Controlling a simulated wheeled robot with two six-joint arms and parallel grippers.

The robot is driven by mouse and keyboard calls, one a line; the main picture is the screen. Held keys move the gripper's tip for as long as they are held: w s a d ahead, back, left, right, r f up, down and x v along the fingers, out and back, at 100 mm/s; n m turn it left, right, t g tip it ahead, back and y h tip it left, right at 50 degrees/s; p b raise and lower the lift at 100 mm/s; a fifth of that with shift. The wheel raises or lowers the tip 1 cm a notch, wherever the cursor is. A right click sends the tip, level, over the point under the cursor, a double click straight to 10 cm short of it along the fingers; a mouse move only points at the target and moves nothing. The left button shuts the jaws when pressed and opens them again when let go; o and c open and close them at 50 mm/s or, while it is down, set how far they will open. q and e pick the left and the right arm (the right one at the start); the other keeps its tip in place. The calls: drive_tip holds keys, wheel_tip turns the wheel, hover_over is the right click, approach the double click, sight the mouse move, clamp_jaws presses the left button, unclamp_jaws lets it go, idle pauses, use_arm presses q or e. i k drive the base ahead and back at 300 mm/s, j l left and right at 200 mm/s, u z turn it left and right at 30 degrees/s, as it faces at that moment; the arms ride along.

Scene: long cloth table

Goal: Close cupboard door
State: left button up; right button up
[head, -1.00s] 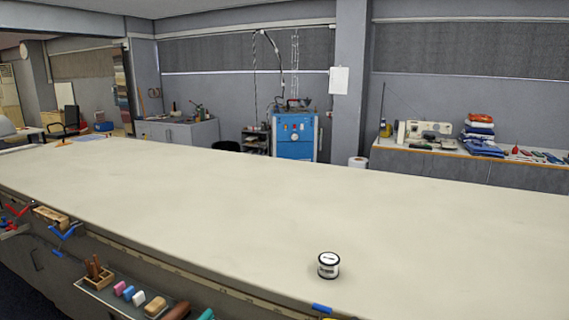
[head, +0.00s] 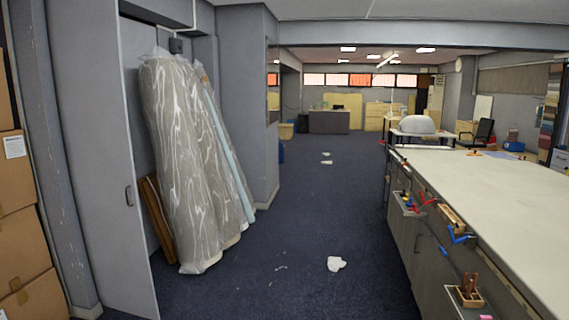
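The door's hinge is not clearly visible. Neither of my grippers shows in the head view.
Stacked cardboard boxes (head: 20,230) stand at the far left. The long cloth table (head: 500,190) fills the right side, with tools along its near edge. Blue carpet (head: 300,230) between is mostly clear, with a white scrap (head: 336,264) on it.

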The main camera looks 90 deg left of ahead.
sight(84, 45)
drive_tip(key=j+u, duration=0.1)
drive_tip(key=u, duration=3.85)
drive_tip(key=i+j, duration=0.2)
drive_tip(key=i, duration=0.2)
drive_tip(key=i+j, duration=0.15)
drive_tip(key=i, duration=0.25)
drive_tip(key=i+j, duration=0.2)
drive_tip(key=i, duration=0.2)
drive_tip(key=i+j, duration=0.15)
drive_tip(key=i, duration=0.3)
drive_tip(key=k+j+u, duration=0.05)
